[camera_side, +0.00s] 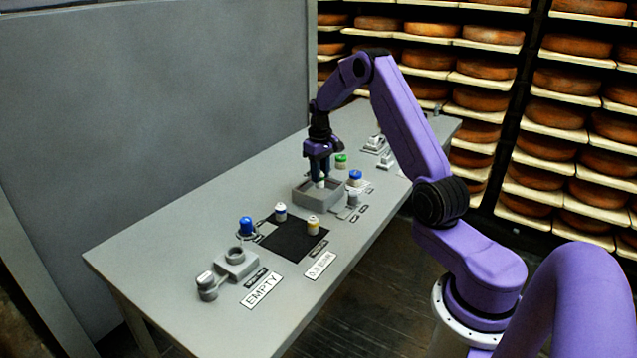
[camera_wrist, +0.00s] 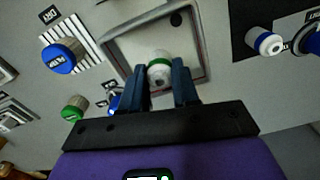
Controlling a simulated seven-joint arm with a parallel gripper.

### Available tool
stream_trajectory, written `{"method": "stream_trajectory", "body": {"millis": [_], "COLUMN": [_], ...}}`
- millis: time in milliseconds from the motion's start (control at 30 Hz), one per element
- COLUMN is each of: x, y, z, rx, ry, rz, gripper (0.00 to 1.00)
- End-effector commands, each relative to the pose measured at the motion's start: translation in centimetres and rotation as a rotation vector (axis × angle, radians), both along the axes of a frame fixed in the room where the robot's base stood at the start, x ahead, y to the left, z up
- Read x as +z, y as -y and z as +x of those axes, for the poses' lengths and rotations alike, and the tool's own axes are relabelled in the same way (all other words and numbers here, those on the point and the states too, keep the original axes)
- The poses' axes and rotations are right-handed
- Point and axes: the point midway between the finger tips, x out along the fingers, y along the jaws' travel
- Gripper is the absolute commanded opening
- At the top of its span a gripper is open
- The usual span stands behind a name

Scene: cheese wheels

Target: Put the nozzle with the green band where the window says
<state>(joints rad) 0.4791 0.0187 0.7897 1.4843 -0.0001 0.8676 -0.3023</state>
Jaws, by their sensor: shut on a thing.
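My gripper (camera_side: 319,177) points down into a grey square tray (camera_side: 318,201) in the middle of the table. In the wrist view my gripper (camera_wrist: 163,82) is shut on a white nozzle with a green band (camera_wrist: 159,68). The nozzle is between the two blue fingers, inside the outline of the tray (camera_wrist: 197,38). In the side view the fingers mostly hide the nozzle; only a pale bit (camera_side: 321,184) shows below them. I cannot tell whether it touches the tray floor. No lettering on a window is readable.
A green-topped piece (camera_side: 341,160) and a blue-topped piece (camera_side: 355,176) stand behind the tray. A blue piece (camera_side: 246,226), a grey holder (camera_side: 237,264) and an EMPTY label (camera_side: 262,290) lie nearer.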

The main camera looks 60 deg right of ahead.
Motion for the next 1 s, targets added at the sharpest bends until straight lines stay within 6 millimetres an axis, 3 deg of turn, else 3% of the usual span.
{"method": "stream_trajectory", "body": {"millis": [267,500,867,900,967,1000], "x": [-1.3,-4.1,-4.4,-4.4,-4.4,-4.4], "y": [0.5,0.4,0.4,0.4,0.4,0.4], "z": [0.9,0.8,0.8,0.8,0.8,0.8], "rx": [0.0,0.0,0.0,0.0,0.0,0.0], "ry": [-0.001,-0.001,0.0,0.0,0.0,0.0], "rz": [0.0,0.0,0.0,0.0,0.0,0.0], "gripper": [0.0,0.0,0.0,0.37,0.56,0.56]}}
